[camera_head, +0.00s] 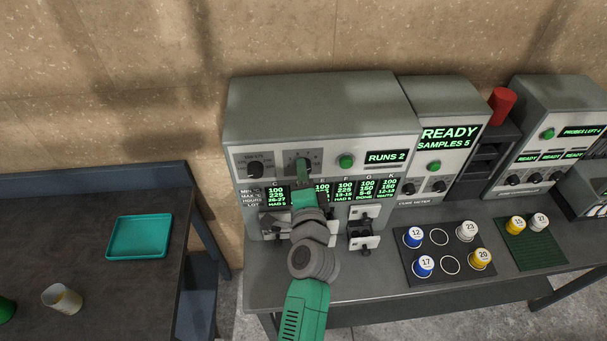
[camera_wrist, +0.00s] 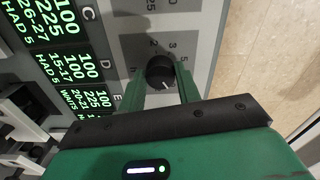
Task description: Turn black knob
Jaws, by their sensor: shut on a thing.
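In the head view my gripper (camera_head: 303,180) reaches up to the panel and covers part of the knob. A second black knob (camera_head: 255,169) is on the same panel, farther left.
A green button (camera_head: 346,161) and a RUNS 2 display (camera_head: 387,157) are right of my gripper. Green readouts run below. A black tray (camera_head: 430,274) with numbered cups and a green mat (camera_head: 540,250) lie to the right. A teal tray (camera_head: 139,253) is on the left table.

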